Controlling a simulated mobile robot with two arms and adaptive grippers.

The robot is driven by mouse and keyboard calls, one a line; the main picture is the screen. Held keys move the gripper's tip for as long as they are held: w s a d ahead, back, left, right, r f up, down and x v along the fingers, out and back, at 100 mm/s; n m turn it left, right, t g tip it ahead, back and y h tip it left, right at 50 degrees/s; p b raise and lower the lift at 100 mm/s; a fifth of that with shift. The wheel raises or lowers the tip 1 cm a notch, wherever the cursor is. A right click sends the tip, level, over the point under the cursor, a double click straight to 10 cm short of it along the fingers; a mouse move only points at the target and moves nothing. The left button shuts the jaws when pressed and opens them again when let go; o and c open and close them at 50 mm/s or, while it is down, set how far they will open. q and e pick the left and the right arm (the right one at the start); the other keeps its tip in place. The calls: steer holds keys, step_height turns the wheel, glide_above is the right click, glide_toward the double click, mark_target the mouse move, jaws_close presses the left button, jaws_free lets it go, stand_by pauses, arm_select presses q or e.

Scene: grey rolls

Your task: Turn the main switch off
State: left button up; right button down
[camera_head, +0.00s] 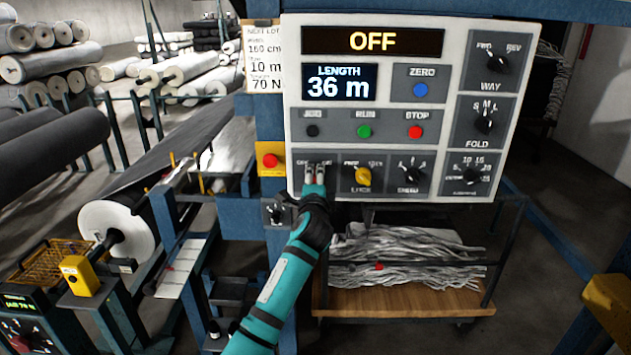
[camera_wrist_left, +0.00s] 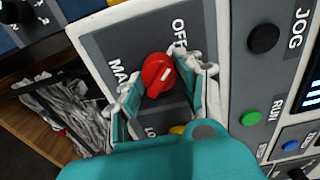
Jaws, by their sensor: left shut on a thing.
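The main switch is a red knob (camera_wrist_left: 158,75) on a grey plate of the control panel (camera_head: 440,95), with the lettering OFF beside it. My left gripper (camera_head: 315,170) reaches up to the panel's lower left corner and covers the knob in the head view. In the left wrist view the left gripper (camera_wrist_left: 160,95) has its two fingers on either side of the knob, shut on it. A short white mark shows on the knob's face. The panel's top display (camera_head: 373,41) reads OFF. My right gripper is not in view.
A yellow LOCK knob (camera_head: 363,176) sits just right of the gripper. A red emergency button (camera_head: 270,161) is to the left. JOG, RUN and STOP buttons are above. A shelf with grey strips (camera_head: 400,258) stands below, and grey rolls (camera_head: 45,65) lie at left.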

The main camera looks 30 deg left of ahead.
arm_select(q)
steer(key=shift+f, duration=0.15)
steer(key=o, duration=1.2)
steer(key=shift+c, duration=0.2)
steer(key=v, duration=1.2)
steer(key=shift+s, duration=0.1)
